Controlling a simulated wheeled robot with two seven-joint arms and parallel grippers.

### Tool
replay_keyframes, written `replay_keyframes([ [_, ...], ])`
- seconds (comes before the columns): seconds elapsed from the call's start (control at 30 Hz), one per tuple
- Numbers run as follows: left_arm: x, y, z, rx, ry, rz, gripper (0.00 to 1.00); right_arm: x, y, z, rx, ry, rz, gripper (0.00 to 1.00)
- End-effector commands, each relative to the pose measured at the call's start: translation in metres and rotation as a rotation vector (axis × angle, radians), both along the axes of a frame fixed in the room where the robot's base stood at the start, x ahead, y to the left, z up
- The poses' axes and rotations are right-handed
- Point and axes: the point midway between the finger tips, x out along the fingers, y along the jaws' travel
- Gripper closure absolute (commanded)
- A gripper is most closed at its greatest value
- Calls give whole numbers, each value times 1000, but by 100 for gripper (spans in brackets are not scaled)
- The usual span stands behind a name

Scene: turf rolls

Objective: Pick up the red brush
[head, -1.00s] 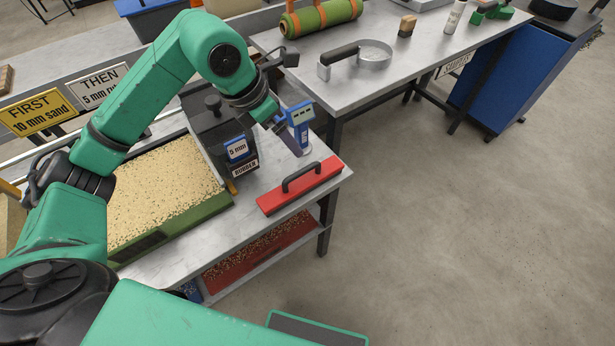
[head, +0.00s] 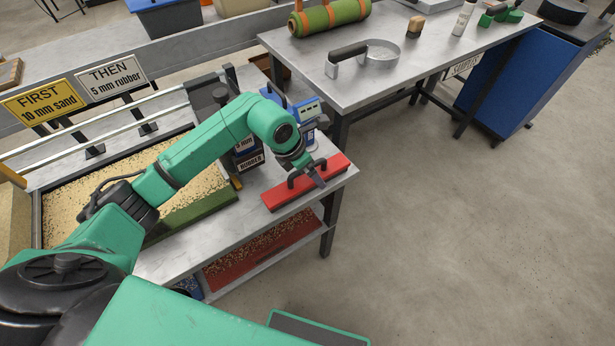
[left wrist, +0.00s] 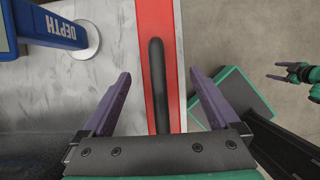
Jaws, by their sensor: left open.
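The red brush (head: 276,198) is a long red block with a black bar handle on top, lying near the right end of the near bench. My left gripper (head: 308,178) is over the brush in the head view. In the left wrist view the black handle (left wrist: 158,80) runs between the two open purple fingers, one on each side and apart from it. The handle's near end is hidden behind the gripper body. My right gripper (left wrist: 278,71) shows small at the right of the left wrist view, and its jaws are too small to judge.
A granule-filled tray (head: 75,205) lies left.

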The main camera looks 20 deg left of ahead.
Motion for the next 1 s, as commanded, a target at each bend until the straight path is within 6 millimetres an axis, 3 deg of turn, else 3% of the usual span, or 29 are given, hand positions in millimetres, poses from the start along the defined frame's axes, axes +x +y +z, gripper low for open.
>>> replay_keyframes([
  [0.1, 3, -3, -11, -1, 1, 0, 5, -2, 0, 2, -1, 4, 0, 29],
  [0.27, 4, -3, -12, 0, -2, -1, 5, -2, 0, 1, -1, 5, 0, 29],
  [0.37, 4, -3, -12, 0, -2, -1, 36, -3, 0, 1, -1, 5, 0, 29],
  [0.5, 4, -3, -12, 0, -2, -1, 89, -3, 0, 1, -1, 5, 0, 29],
  [0.53, 4, -3, -11, 0, -2, -1, 96, -3, 0, 1, -1, 5, 0, 29],
  [0.83, 5, -3, -7, 0, -4, 0, 96, -2, 0, 1, 0, 5, 0, 29],
  [1.0, 6, -3, 16, 0, -9, 0, 96, -2, 0, -3, 0, 4, 0, 29],
])
